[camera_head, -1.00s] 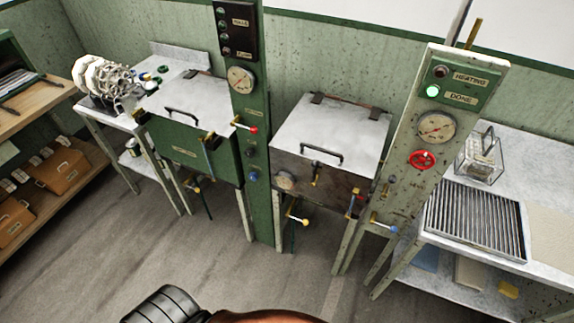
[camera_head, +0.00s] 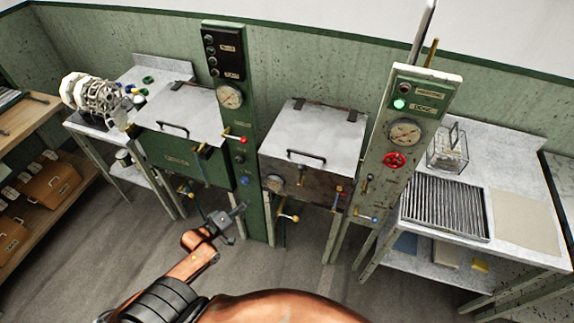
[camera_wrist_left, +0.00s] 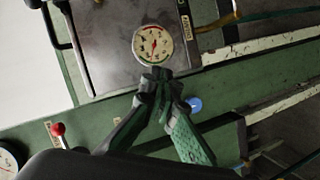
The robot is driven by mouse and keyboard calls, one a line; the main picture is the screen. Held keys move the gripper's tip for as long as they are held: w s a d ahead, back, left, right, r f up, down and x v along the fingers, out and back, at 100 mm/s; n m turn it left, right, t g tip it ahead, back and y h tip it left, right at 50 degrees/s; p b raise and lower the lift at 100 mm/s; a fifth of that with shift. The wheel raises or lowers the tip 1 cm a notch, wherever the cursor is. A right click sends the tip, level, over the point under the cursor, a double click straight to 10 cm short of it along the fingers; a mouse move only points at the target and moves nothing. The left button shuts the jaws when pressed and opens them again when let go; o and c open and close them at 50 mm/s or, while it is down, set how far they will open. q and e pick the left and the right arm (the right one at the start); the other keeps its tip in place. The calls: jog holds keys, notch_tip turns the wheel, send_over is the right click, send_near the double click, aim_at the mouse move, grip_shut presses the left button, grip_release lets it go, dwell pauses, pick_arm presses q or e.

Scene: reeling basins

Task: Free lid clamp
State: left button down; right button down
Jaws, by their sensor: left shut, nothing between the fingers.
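The steel basin in the middle has a flat grey lid (camera_head: 318,130) with a black handle (camera_head: 306,155); the lid lies closed. A small brass clamp (camera_head: 303,185) sits on the basin's front below the lid edge. The green basin (camera_head: 180,153) to the left also has a closed lid (camera_head: 182,112), with a brass clamp (camera_head: 200,150) at its front edge. My left gripper (camera_head: 240,210) is shut and empty, in front of the green column. In the left wrist view its fingertips (camera_wrist_left: 157,75) lie just below the basin's round gauge (camera_wrist_left: 153,43). My right gripper is out of view.
The green column (camera_head: 228,95) carries a red-knobbed lever (camera_head: 240,139) and a blue button (camera_head: 244,181). A yellow-handled valve (camera_head: 288,217) sticks out below the basin. The pale column (camera_head: 413,105) with a red wheel (camera_head: 394,160) stands right. Floor in front is open.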

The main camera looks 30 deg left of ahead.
pick_arm(q)
jog(key=w+d+r+t+h, duration=0.1)
jog(key=d+r, duration=0.2)
jog(key=r, duration=0.5)
jog(key=w+d+r+n+t+h+p, duration=0.1)
jog(key=d+r, duration=0.2)
jog(key=r, duration=0.6)
jog(key=shift+d+r+n+h, duration=0.2)
jog(key=shift+n+h, duration=0.1)
jog(key=shift+h, duration=0.1)
jog(key=d+p+x, duration=0.2)
jog(key=x, duration=1)
jog(key=shift+d+f, duration=0.3)
jog(key=shift+d, duration=0.1)
